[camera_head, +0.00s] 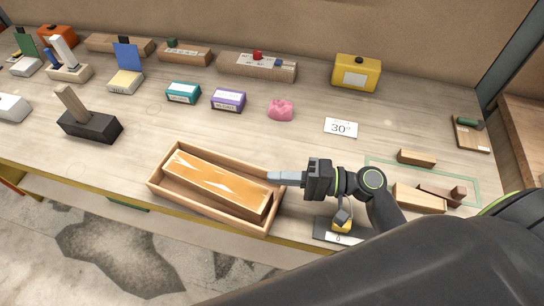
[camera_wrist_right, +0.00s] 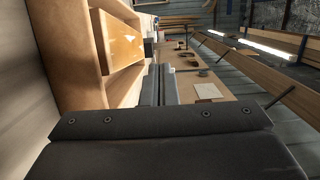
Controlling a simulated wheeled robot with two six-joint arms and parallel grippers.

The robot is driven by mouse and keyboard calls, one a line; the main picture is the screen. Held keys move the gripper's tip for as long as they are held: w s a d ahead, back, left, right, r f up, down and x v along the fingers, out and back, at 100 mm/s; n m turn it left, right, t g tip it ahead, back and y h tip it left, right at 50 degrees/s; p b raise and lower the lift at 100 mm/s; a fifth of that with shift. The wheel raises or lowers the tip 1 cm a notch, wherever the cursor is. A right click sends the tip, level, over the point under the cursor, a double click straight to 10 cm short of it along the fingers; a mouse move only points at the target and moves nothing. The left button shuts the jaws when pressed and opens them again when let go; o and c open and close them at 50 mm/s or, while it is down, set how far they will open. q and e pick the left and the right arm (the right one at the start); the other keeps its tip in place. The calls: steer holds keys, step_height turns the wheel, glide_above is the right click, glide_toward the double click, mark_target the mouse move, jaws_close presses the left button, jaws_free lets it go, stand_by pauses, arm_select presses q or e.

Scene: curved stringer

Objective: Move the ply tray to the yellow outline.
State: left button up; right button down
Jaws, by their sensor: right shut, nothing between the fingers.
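The ply tray (camera_head: 206,209) lies near the front edge of the bench, with a long wooden block (camera_head: 215,182) inside it. My right gripper (camera_head: 270,177) is at the tray's right end, its shut fingers pointing left over the end wall. I cannot tell whether they touch the rim. In the right wrist view the tray (camera_wrist_right: 62,55) is at the left, beside the shut fingers (camera_wrist_right: 160,82). A thin outline (camera_head: 378,160) at the bench's right looks pale green; I see no clearly yellow one. My left gripper is not in view.
Wooden blocks (camera_head: 418,197) lie at the outline, partly behind my right arm. A small yellow-and-black item (camera_head: 342,222) stands in front of my wrist. A card marked 30 (camera_head: 341,127) and a pink lump (camera_head: 280,110) lie behind.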

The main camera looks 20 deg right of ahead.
steer(key=w+f, duration=0.1)
steer(key=w, duration=0.2)
steer(key=w+f+p, duration=0.1)
steer(key=w+f, duration=0.1)
steer(key=w+d+f+p, duration=0.1)
steer(key=w, duration=0.2)
steer(key=shift+w+f, duration=0.25)
steer(key=shift+w, duration=0.1)
steer(key=shift+a+f, duration=0.1)
steer(key=shift+f, duration=0.2)
steer(key=shift+s+r+p, duration=0.15)
steer(key=shift+s+p, duration=0.15)
steer(key=shift+p, duration=0.2)
steer(key=shift+s, duration=0.2)
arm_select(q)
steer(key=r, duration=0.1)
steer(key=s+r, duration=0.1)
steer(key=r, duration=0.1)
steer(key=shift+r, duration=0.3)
